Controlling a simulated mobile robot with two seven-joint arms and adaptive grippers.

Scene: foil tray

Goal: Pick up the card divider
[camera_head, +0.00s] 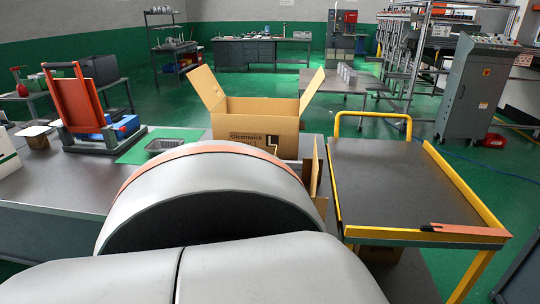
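Tan upright cardboard pieces (315,178) show just right of my arm, at the table's edge. One of them may be the card divider, but my arm hides most of this area and I cannot tell. An open cardboard box (252,123) with raised flaps stands behind my arm, and its inside is mostly hidden. A large grey link of my own arm fills the lower middle. Neither gripper is visible.
An orange panel on a grey stand (78,105) is at the left. The left table surface (60,190) is largely clear.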

